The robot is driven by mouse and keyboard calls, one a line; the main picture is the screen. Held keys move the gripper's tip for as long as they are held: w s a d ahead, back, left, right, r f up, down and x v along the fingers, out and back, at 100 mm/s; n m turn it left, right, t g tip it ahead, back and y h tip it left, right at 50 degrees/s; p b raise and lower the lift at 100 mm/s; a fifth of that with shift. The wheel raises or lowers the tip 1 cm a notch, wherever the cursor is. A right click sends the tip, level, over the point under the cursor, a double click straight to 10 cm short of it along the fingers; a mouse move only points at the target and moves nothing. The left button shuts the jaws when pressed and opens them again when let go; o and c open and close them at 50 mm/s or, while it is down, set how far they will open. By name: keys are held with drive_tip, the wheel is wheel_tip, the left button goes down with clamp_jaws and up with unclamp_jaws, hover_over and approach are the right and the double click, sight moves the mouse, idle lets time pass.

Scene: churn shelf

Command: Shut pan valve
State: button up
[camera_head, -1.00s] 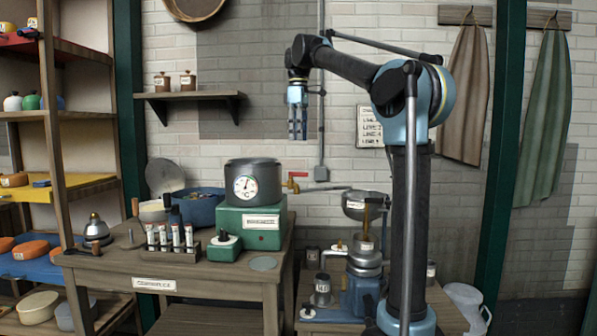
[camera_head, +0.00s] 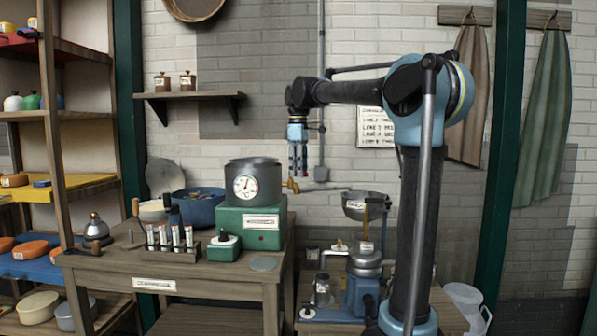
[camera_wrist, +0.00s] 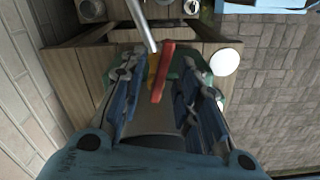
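The pan (camera_head: 253,174) is a dark grey pot with a round dial, sitting on a green base (camera_head: 249,224) on the wooden table. Its valve (camera_head: 291,187) is a brass fitting on the pan's right side, joined to a grey pipe. The valve's red lever (camera_wrist: 162,75) shows in the wrist view, lying lengthwise between my fingers. In the head view the lever is hidden behind my fingers. My gripper (camera_head: 298,174) points down over the valve, open, with visible gaps to the lever on both sides in the wrist view (camera_wrist: 166,88).
A steel funnel bowl (camera_head: 362,205) on a separator stands at the right, near the pipe's end. A rack of vials (camera_head: 172,242) and a blue bowl (camera_head: 200,208) are on the table left of the pan. A wall shelf (camera_head: 190,96) is higher up at left.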

clamp_jaws()
drive_tip(key=shift+s+m, duration=0.1)
drive_tip(key=shift+m, duration=0.3)
drive_tip(key=shift+s+a+m, duration=0.3)
drive_tip(key=shift+a+m, duration=0.15)
drive_tip(key=shift+m, duration=1.9)
drive_tip(key=shift+s+a+m, duration=0.3)
drive_tip(key=shift+a+m, duration=0.2)
drive_tip(key=shift+m, duration=1.8)
drive_tip(key=shift+s+a+m, duration=0.3)
drive_tip(key=shift+a+m, duration=0.15)
drive_tip(key=shift+m, duration=1.9)
unclamp_jaws()
